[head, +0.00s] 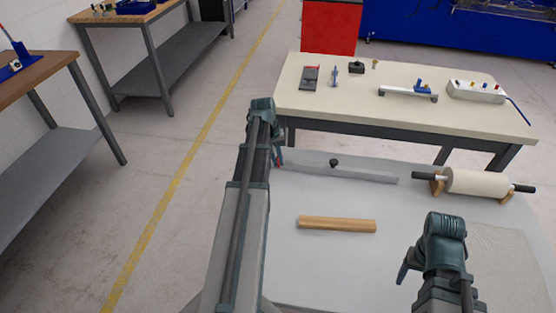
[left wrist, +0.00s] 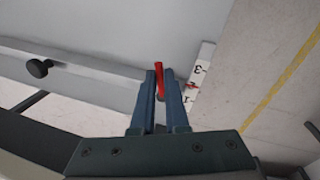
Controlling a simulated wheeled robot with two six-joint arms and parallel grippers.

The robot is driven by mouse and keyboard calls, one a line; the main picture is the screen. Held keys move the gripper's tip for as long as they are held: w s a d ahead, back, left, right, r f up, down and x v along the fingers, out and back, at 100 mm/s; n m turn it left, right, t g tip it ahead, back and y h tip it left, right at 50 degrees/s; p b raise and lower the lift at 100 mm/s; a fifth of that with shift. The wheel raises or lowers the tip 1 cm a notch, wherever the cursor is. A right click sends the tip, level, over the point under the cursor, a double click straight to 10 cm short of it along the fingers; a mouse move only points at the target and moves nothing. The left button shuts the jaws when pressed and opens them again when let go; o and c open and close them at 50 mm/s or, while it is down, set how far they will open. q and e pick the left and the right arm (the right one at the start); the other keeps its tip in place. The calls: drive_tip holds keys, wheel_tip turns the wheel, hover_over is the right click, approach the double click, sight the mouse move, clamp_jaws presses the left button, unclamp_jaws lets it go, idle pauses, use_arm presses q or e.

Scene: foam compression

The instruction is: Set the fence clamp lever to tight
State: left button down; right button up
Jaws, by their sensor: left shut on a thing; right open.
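The fence is a long grey bar (head: 365,175) lying across the white table, with a black knob (head: 334,163) on it. In the left wrist view the fence (left wrist: 95,85) and its knob (left wrist: 39,68) are on the left. The red clamp lever (left wrist: 159,80) stands between the fingers of my left gripper (left wrist: 164,88), which is shut on it. My left gripper (head: 278,157) is at the fence's left end in the head view, mostly hidden by my arm. My right gripper (head: 408,266) is open and empty above the table's right part, partly hidden.
A white scale with numbers (left wrist: 201,72) lies just right of the lever. A wooden strip (head: 337,224) lies on the table (head: 300,270) in front of the fence. A white roll (head: 476,184) sits on wooden cradles at right. A workbench (head: 400,115) with small tools stands behind.

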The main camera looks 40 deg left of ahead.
use_arm(q)
drive_tip(key=shift+s+a+m, duration=0.1)
drive_tip(key=shift+a+m, duration=0.1)
drive_tip(key=shift+m, duration=0.45)
drive_tip(key=shift+s+a+m, duration=0.1)
drive_tip(key=shift+a+m, duration=0.1)
drive_tip(key=shift+m, duration=0.45)
drive_tip(key=c, duration=0.9)
unclamp_jaws()
drive_tip(key=shift+r, duration=0.1)
use_arm(e)
drive_tip(key=shift+r, duration=0.1)
use_arm(q)
drive_tip(key=r+p, duration=0.4)
drive_tip(key=s+a+r+p, duration=0.1)
drive_tip(key=r+p, duration=0.4)
drive_tip(key=a+r+p, duration=0.1)
drive_tip(key=r+p, duration=0.3)
drive_tip(key=shift+s+a+r+p, duration=0.1)
drive_tip(key=shift+s+r+p, duration=0.1)
drive_tip(key=shift+p, duration=0.1)
use_arm(e)
wheel_tip(320, 180, up, 13)
drive_tip(key=shift+r, duration=0.2)
